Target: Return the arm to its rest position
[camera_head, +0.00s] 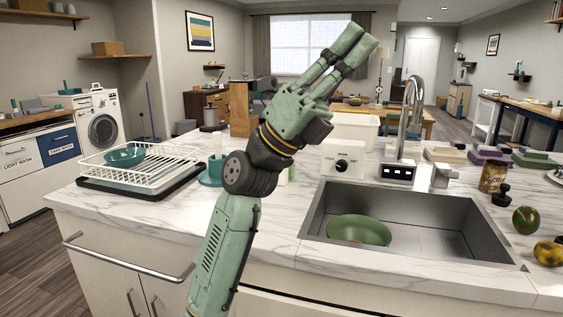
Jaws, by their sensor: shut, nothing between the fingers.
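My arm is green with dark joints and rises from the lower middle of the view, in front of the counter. My gripper (357,42) is at the upper end of the arm, pointing up and to the right. Its two long fingers lie close together and hold nothing. It is raised in the air and appears in front of the far window. It touches nothing that I can see. The arm hides part of the counter behind it.
The marble counter (285,225) carries a white dish rack (150,165) with a teal bowl (124,157) at left. The sink (462,228) holds a green bowl (359,231). A tall faucet (411,125) stands behind it. A jar (492,178) and fruit (525,220) sit at right.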

